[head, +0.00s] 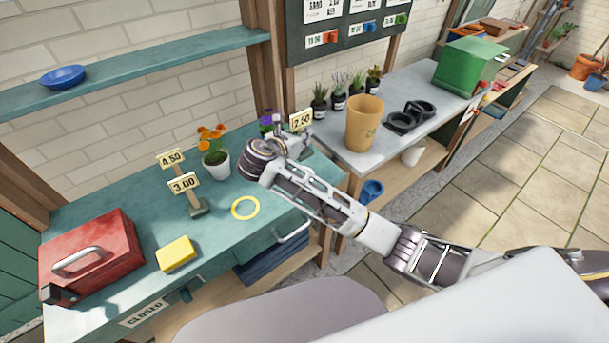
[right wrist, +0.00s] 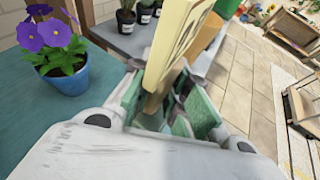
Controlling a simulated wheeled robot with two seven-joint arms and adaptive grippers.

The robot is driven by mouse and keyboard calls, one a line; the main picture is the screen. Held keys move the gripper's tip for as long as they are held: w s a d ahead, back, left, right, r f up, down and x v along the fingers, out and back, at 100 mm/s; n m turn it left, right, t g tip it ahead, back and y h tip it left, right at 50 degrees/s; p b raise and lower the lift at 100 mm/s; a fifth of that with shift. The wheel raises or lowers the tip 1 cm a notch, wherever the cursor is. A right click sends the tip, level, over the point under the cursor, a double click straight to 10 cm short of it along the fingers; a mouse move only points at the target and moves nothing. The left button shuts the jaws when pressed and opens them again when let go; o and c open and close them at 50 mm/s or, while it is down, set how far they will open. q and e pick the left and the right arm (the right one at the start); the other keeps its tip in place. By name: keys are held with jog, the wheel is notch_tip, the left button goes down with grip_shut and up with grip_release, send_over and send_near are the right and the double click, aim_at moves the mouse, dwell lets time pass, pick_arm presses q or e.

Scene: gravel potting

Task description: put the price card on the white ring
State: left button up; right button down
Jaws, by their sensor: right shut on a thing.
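A price card (head: 301,119), cream with dark figures that look like 7.50, is held at the far right end of the teal bench. My right gripper (head: 290,140) is shut on it; in the right wrist view the card (right wrist: 172,42) rises from between the green-padded fingers (right wrist: 160,103). Whether the card's foot touches the bench is hidden. A yellow ring (head: 245,197) lies flat and empty on the bench, left of and nearer than the gripper. I see no white ring. My left gripper is not in view.
Two other price cards, 4.50 (head: 171,158) and 3.00 (head: 184,183), stand left of the ring. An orange-flowered pot (head: 216,164), yellow block (head: 177,253) and red toolbox (head: 91,255) share the bench. A blue pot of purple flowers (right wrist: 62,78) stands near the gripper.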

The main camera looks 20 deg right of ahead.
aim_at(302, 154)
jog(key=shift+f, duration=0.7)
notch_tip(302, 154, down, 4)
jog(key=shift+f, duration=2.25)
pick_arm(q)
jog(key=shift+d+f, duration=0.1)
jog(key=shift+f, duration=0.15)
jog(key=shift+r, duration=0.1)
pick_arm(e)
jog(key=shift+f, duration=0.1)
